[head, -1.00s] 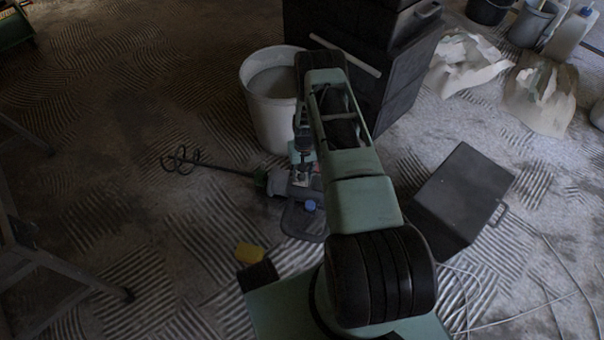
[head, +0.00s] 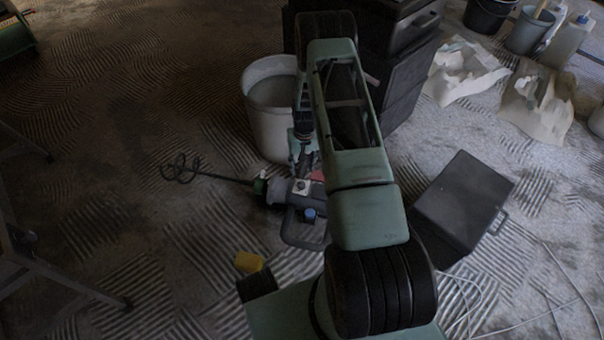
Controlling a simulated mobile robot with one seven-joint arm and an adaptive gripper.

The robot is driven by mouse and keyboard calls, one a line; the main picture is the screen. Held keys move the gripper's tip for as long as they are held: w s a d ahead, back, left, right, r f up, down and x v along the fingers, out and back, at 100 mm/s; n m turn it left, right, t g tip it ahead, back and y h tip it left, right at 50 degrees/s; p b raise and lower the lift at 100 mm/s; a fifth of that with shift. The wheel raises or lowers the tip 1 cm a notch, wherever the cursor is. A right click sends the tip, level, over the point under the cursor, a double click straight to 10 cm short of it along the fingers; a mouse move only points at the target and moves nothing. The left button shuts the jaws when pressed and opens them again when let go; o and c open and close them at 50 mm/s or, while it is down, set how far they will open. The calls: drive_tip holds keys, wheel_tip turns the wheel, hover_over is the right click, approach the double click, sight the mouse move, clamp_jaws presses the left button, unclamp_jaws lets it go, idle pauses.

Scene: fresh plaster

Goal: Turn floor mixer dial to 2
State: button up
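The floor mixer (head: 280,192) lies on the floor in the head view, its spiral paddle (head: 182,168) pointing left. A blue round knob (head: 309,213) shows on its body. A small pale spot (head: 302,185) on the top of the body may be a dial; its markings are too small to read. My gripper (head: 302,168) hangs from my arm just above and behind the body, close to the pale spot. I cannot tell whether it touches the mixer. My gripper is small and dark, so its opening is unclear. My arm hides part of the mixer's right side.
A pale bucket (head: 268,110) stands right behind the mixer. Dark stacked boxes (head: 400,80) stand behind my arm, and a dark case (head: 463,205) is at right. Torn sacks (head: 540,100) lie back right. Floor to the left is mostly clear.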

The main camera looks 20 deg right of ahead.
drive_tip(key=shift+r, duration=0.95)
